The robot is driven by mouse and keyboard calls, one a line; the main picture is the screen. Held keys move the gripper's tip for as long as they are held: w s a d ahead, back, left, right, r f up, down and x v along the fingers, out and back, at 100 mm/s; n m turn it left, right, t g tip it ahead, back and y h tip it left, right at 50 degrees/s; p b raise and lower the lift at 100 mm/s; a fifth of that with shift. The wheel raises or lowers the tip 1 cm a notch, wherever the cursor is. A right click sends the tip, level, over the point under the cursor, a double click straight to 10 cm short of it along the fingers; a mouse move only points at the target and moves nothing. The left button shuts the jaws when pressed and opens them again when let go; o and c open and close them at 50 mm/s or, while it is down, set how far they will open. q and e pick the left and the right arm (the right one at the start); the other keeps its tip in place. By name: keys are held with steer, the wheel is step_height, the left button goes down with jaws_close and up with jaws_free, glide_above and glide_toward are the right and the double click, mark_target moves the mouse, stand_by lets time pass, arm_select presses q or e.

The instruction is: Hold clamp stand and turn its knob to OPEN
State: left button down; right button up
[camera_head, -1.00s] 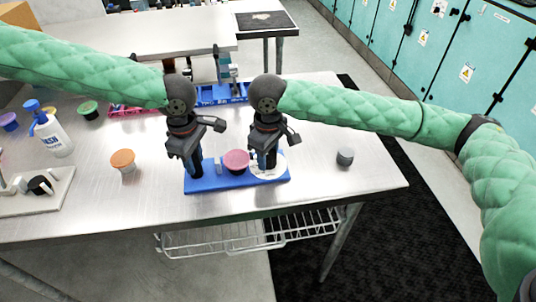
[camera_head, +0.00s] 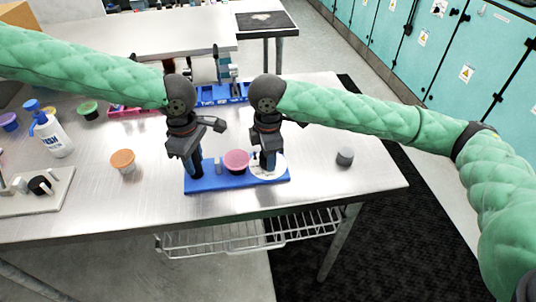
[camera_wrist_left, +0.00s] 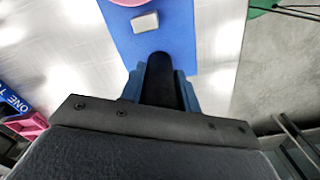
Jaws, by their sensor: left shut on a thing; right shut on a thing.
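The clamp stand has a flat blue base (camera_head: 226,182) near the front edge of the metal table, with a pink round cup or lid (camera_head: 236,160) at its middle. My left gripper (camera_head: 196,172) points down and is shut on a dark upright post at the base's left end. The post (camera_wrist_left: 162,82) also shows between the fingers in the left wrist view. My right gripper (camera_head: 267,166) is shut on the knob at the base's right end, above a white round dial (camera_head: 279,168). The knob itself is mostly hidden by the fingers, and the dial's marks are too small to read.
An orange-topped cup (camera_head: 123,161) and a white bottle with a blue cap (camera_head: 50,134) stand to the left. A small grey cylinder (camera_head: 345,156) is at the right. A blue rack (camera_head: 222,94) is behind. The table's front edge is close.

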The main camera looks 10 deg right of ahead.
steer(key=shift+n, duration=0.6)
steer(key=o, duration=0.7)
step_height(320, 180, up, 12)
stand_by(0.4)
arm_select(q)
steer(key=c, duration=0.9)
jaws_free()
steer(key=shift+c, duration=0.2)
